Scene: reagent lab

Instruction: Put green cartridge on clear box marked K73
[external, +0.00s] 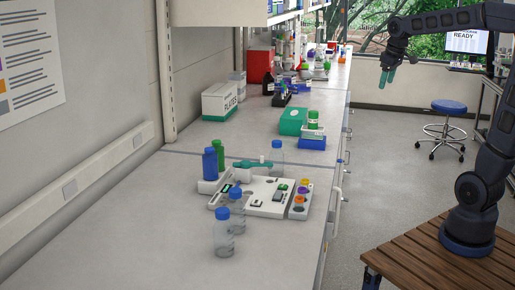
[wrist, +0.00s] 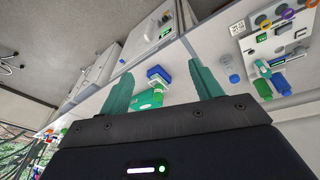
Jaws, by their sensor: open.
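My gripper (external: 387,75) is raised in the air right of the bench, over the floor. Its two teal fingers are apart with nothing between them, as the wrist view (wrist: 161,69) shows. No clear box marked K73 can be made out; no such label is readable. I cannot tell for certain which green thing is the cartridge. A green cylinder (external: 217,149) stands behind a blue one (external: 210,165) at the left of a white instrument; the green one also shows in the wrist view (wrist: 263,88). A green-capped jar (external: 313,121) stands by a teal box (external: 292,122).
The white instrument (external: 262,197) sits mid-bench with clear blue-capped bottles (external: 223,238) around it. A blue box (external: 311,143) is near the bench's right edge. A white PLATES box (external: 219,104) stands by the wall. A blue stool (external: 449,107) is on the floor.

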